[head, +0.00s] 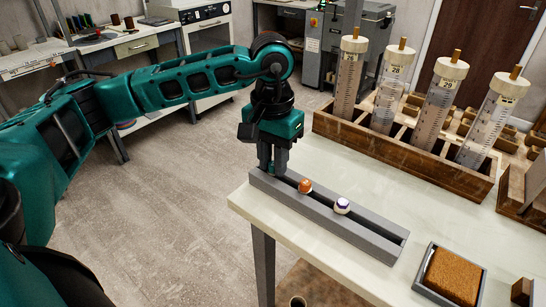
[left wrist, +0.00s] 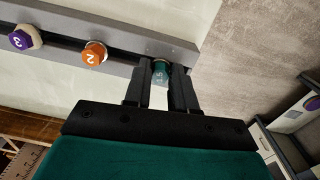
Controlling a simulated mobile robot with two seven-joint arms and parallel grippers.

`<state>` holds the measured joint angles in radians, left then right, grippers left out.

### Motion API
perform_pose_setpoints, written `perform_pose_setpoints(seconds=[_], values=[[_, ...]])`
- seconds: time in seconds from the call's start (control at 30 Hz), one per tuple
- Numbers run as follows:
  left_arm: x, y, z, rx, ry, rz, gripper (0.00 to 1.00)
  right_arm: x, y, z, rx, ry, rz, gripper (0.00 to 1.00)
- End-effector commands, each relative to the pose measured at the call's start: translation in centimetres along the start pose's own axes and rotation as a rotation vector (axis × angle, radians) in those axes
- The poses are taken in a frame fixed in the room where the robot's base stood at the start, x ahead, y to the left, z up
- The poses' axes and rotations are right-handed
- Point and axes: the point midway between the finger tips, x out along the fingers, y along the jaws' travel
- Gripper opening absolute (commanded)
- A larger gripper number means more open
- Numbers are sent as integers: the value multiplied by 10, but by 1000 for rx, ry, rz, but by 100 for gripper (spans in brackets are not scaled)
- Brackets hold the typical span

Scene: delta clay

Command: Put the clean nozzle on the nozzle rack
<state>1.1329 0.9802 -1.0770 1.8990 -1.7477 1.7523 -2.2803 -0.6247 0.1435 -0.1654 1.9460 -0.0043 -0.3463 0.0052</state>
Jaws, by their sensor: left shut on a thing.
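The nozzle rack (head: 362,234) is a long grey bar with a slot, lying along the near left edge of the white table. An orange nozzle (head: 305,185) and a purple and white nozzle (head: 342,205) sit in it. My left gripper (head: 273,168) points down at the rack's far left end. In the left wrist view, my left gripper (left wrist: 163,80) is shut on a teal nozzle (left wrist: 161,73) marked 1.5, at the rack's end beside the orange nozzle (left wrist: 94,54). Whether the teal nozzle rests in the slot is hidden. My right gripper is out of view.
A wooden rack (head: 400,160) with several clear numbered tubes stands at the back of the table. A grey tray with a brown sponge (head: 454,276) lies at the front right. The table between rack and tubes is clear.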

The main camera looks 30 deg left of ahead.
Motion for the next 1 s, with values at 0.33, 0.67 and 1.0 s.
perform_pose_setpoints(seconds=[0.33,0.67,1.0], values=[[1,0,0,1,0,0,0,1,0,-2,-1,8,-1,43],[2,0,0,1,0,0,30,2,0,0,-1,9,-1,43],[2,0,0,1,0,0,55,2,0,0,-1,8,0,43]])
